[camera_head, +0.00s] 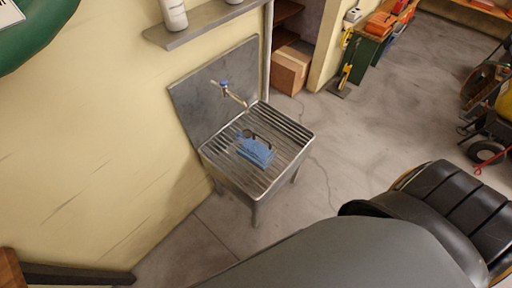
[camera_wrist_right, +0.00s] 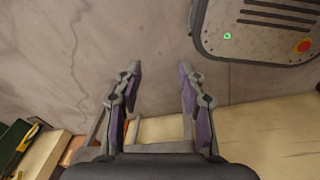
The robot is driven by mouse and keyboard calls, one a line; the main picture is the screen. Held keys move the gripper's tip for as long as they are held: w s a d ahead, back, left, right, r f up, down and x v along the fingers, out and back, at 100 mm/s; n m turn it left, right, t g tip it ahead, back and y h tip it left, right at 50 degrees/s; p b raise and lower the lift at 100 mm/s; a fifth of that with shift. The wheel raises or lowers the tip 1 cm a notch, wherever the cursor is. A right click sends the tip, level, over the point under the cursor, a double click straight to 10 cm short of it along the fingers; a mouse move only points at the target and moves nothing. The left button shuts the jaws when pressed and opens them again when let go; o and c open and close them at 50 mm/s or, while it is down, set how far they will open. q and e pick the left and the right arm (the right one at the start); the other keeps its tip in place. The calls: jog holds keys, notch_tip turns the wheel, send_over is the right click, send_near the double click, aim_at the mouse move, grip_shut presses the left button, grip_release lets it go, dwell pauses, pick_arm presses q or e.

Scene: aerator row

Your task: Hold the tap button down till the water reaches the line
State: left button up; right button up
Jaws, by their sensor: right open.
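The tap (camera_head: 232,93) sticks out from a grey metal back plate (camera_head: 190,97) and has a blue top, which may be its button. Below it is a metal sink with a slatted top (camera_head: 220,164). A blue object (camera_head: 256,151) with a dark, handle-like part rests on the slats, in front of the spout. I cannot make out a line or any water. My right gripper (camera_wrist_right: 160,72) shows in the right wrist view, open and empty over bare floor, away from the tap. Neither gripper shows in the head view.
A wall shelf (camera_head: 205,24) with white containers hangs above the sink. A cardboard box (camera_head: 291,68) stands behind it to the right. A green cabinet (camera_head: 364,60) and wheeled equipment (camera_head: 487,152) are farther right. The floor (camera_head: 345,130) right of the sink is clear.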

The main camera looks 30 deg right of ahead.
grip_shut()
dwell(1.4)
